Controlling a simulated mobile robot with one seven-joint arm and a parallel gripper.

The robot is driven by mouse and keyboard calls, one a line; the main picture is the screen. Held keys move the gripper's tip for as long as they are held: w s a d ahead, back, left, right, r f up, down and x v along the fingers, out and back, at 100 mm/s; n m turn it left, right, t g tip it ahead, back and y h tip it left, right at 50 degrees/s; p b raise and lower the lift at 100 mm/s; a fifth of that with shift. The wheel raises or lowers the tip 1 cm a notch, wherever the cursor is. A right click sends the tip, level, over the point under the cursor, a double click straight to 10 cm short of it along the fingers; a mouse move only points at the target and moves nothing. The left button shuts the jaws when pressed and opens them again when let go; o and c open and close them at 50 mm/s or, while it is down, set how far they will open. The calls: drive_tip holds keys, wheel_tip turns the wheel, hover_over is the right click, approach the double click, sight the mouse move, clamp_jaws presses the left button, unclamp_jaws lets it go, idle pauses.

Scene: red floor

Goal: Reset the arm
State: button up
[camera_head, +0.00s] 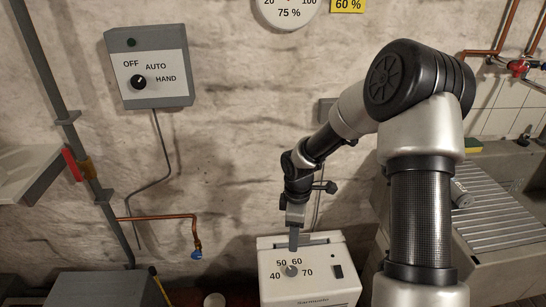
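My arm rises at the right of the head view and bends over to the left. My gripper (294,238) points down at its end, just above or in front of the top of a white box (325,257). The box has a dial (291,270) marked 40, 50, 60 and 70 and a dark switch (338,271). The gripper tip is close above the dial; I cannot tell whether it touches the box. The fingers show as one narrow grey bar, so their opening is hidden. Nothing is seen held.
A grey control box (150,65) with an OFF, AUTO, HAND knob (138,82) hangs on the rough wall. A copper pipe with a blue valve (196,250) is at the left. A ribbed sink drainer (495,215) stands at the right. A grey box (95,290) is at lower left.

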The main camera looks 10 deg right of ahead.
drive_tip(key=s+d+r+m+t+h, duration=0.15)
drive_tip(key=s+r+m, duration=0.25)
drive_tip(key=r, duration=0.7)
drive_tip(key=s+d+r+m+t+h, duration=0.1)
drive_tip(key=s+d+r+m, duration=0.2)
drive_tip(key=r, duration=0.7)
drive_tip(key=s+a+r+m+t+y, duration=0.1)
drive_tip(key=s+a+r+m+t, duration=0.1)
drive_tip(key=s+r+m, duration=0.45)
drive_tip(key=s+a+r+m+t+y, duration=0.1)
drive_tip(key=s+r+m+y, duration=0.15)
drive_tip(key=s, duration=0.65)
wheel_tip(320, 180, up, 17)
drive_tip(key=n+h+p, duration=0.1)
drive_tip(key=p, duration=1.6)
drive_tip(key=shift+r, duration=0.2)
drive_tip(key=shift+w, duration=0.1)
